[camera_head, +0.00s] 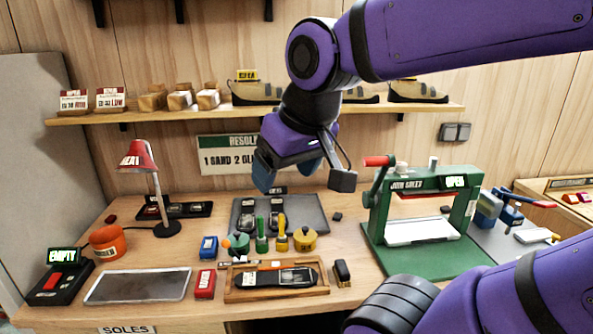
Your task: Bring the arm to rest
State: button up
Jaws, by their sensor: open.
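My purple arm reaches in from the right, bent above the workbench (160,247). My gripper (304,180) hangs over the middle of the bench, in front of the wall sign. Its two fingers are spread apart and nothing shows between them. It is above the grey mat (316,211) and appears clear of the bench and everything on it. Part of my arm also fills the lower right corner and hides the bench there.
A green press (432,250) marked OPEN stands right of my gripper. A red lamp (139,157) stands at left. A shelf (215,113) with shoes and boxes runs behind my arm. A wooden tray (240,295) holding a sole, small tools and a yellow pot (305,240) crowd the bench's middle.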

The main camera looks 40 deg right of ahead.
jog(key=shift+s+d+r, duration=0.1)
jog(key=shift+s, duration=0.95)
dwell(0.6)
